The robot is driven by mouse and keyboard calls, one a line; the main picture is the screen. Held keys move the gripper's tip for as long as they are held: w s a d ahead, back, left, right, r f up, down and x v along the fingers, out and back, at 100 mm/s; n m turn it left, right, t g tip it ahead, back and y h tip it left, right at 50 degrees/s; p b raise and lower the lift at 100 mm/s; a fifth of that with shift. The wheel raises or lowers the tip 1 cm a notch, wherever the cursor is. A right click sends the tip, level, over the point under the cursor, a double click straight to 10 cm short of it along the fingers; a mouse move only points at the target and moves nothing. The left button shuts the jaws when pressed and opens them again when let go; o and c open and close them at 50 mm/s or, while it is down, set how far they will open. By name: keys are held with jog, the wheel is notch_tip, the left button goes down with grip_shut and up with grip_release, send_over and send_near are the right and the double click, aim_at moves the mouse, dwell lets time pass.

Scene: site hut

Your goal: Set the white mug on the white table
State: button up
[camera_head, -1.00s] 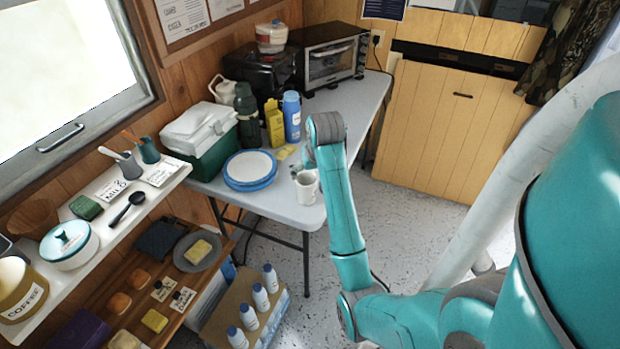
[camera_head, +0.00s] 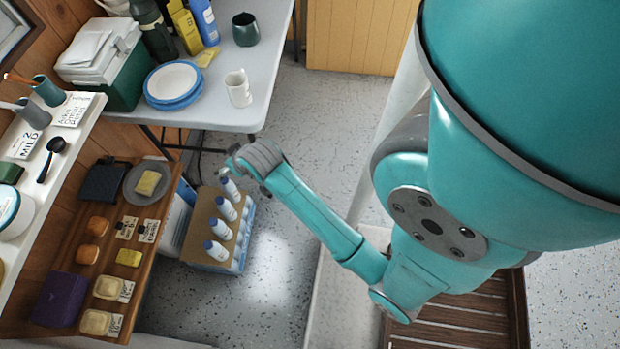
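The white mug (camera_head: 238,88) stands upright on the white table (camera_head: 217,117), close to its front edge. My gripper (camera_head: 231,161) is beyond the table's front edge, nearer to me and apart from the mug. It appears above the box of bottles on the floor. Its fingers are small and mostly hidden by my wrist, so I cannot tell how far they are open. I see nothing clearly held in it.
A dark green mug (camera_head: 245,30), blue-rimmed plates (camera_head: 173,80) and a green-and-white cool box (camera_head: 108,62) share the table. A carton of white bottles (camera_head: 207,262) stands on the floor. Shelves with food (camera_head: 150,262) line the left. The floor at centre is clear.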

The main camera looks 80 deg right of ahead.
jog(key=s+a+n+t+y, duration=0.1)
jog(key=s+a+n+t, duration=0.25)
jog(key=s+a, duration=1.1)
jog(key=s+a+r+n+t+y, duration=0.2)
jog(key=s+a+r, duration=0.5)
jog(key=s+r, duration=0.4)
jog(key=shift+s+a+r+n+t+y, duration=0.25)
jog(key=shift+s+r+n+t+y, duration=0.2)
jog(key=shift+r+t, duration=0.55)
jog(key=shift+f, duration=0.1)
